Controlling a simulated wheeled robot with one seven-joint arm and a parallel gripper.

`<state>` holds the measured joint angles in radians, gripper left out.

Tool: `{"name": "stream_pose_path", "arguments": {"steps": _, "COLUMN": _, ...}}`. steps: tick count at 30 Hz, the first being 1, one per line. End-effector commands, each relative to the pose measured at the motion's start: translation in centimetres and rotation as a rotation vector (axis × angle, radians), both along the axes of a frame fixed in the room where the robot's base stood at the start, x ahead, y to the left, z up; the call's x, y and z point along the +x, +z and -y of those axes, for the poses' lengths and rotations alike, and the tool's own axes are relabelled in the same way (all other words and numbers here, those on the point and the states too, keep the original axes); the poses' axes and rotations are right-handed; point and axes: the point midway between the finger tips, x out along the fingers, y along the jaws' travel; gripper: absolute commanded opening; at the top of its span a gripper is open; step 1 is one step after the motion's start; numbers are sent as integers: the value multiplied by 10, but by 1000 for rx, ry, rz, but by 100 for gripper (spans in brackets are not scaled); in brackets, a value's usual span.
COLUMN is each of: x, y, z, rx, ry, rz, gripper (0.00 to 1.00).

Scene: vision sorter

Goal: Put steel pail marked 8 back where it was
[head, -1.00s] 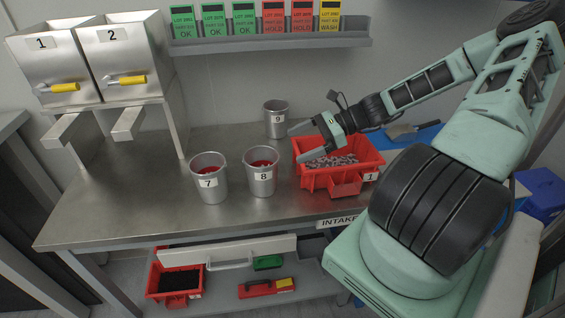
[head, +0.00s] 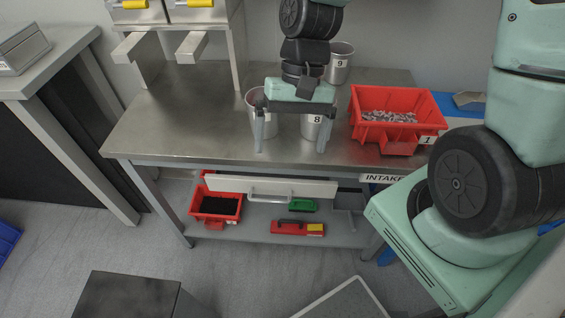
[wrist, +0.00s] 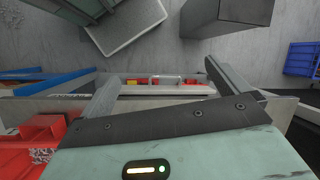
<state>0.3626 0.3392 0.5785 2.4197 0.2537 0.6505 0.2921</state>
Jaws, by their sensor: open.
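The steel pail marked 8 (head: 311,129) stands upright on the steel bench in the head view, left of the red bin. My gripper and wrist hide its top and left part. My gripper (head: 290,148) hangs in front of pails 7 and 8, its two fingers spread and empty, pointing toward the bench's front edge. One finger overlaps pail 8 in the picture; I cannot tell whether they touch. In the wrist view my gripper (wrist: 160,75) is also open with nothing between the fingers, and no pail shows there.
Pail 7 (head: 256,98) stands left of pail 8, partly hidden; pail 9 (head: 340,72) stands behind. A red bin marked 1 (head: 398,100) with small parts stands at right. The bench's left part (head: 180,120) is clear. A lower shelf (head: 250,235) holds a red bin and tools.

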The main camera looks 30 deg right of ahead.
Motion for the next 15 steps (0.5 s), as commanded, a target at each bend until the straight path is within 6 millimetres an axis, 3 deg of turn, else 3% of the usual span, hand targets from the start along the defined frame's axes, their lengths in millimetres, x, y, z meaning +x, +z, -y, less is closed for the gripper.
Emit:
{"name": "stream_pose_path", "arguments": {"steps": 6, "x": -43, "y": 32, "z": -44, "rx": -78, "ry": 464, "rz": 191, "gripper": 100}}
{"name": "stream_pose_path", "arguments": {"steps": 15, "x": -89, "y": 63, "z": -73, "rx": -94, "ry": 891, "rz": 379, "gripper": 100}}
